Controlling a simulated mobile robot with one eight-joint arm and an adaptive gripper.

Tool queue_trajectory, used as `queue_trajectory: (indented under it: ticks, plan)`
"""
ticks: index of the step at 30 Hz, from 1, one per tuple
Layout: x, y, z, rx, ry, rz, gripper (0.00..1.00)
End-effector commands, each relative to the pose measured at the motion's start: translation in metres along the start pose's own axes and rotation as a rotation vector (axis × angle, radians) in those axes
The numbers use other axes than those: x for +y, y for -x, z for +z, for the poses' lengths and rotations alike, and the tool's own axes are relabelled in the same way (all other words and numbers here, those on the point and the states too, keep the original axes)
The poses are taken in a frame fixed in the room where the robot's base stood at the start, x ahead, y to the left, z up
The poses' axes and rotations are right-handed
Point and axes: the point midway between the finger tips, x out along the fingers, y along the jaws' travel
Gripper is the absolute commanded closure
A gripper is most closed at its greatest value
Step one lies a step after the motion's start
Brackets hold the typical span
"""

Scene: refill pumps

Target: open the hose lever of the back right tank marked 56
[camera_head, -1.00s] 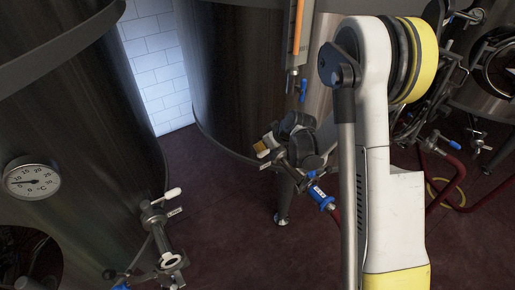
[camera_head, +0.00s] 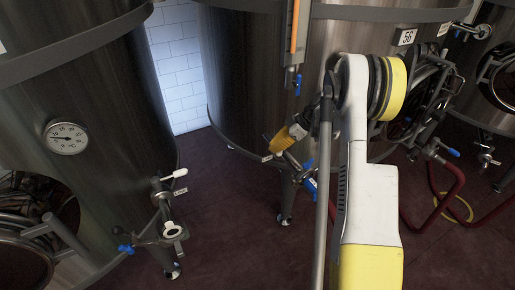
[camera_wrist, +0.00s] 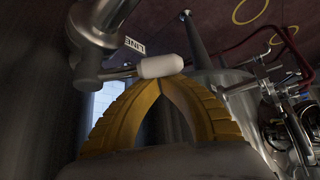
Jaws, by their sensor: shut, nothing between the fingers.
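A tag reading LINE (camera_wrist: 134,47) sits by that valve. Whether the fingertips touch the lever I cannot tell. In the head view my gripper and arm hide the lever.
A blue handle (camera_head: 309,185) hangs below my gripper. A dark tank with a dial (camera_head: 66,138) and a valve with a white lever (camera_head: 174,174) stand at the left. Red hoses (camera_head: 450,195) lie at the right. The dark floor (camera_head: 230,235) between is clear.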

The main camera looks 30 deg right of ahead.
Motion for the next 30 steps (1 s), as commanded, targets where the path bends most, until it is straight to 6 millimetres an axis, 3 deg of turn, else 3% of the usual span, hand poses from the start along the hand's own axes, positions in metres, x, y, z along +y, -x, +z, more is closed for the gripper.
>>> queue_trajectory:
  ticks: [15,30]
  plan:
    - [-0.003,0.023,0.031,-0.006,-0.011,0.008,1.00]
    - [-0.001,0.029,0.039,-0.007,-0.011,0.008,1.00]
